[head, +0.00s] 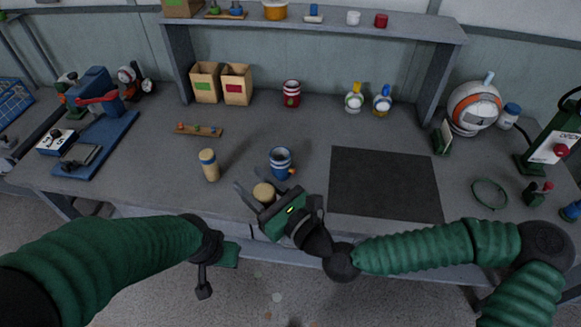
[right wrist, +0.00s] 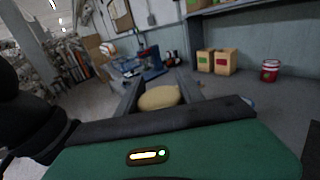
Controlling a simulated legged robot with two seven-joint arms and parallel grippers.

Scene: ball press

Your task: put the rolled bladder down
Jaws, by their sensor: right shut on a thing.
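The rolled bladder, a tan rounded bundle (head: 264,193), sits between the fingers of my right gripper (head: 259,185), which is shut on it. They are near the front edge of the table, left of the dark mat; I cannot tell whether the bundle touches the tabletop. In the right wrist view the bundle (right wrist: 158,98) lies between the two dark fingers. My left gripper (head: 216,262) hangs in front of the table edge, pointing down; its jaws are not clear.
A blue mug (head: 281,158) stands just behind the right gripper. A tan cylinder with a blue band (head: 209,166) stands to its left. A dark mat (head: 384,185) lies bare at the right. Cardboard boxes (head: 238,86) and a red canister (head: 291,94) stand at the back.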

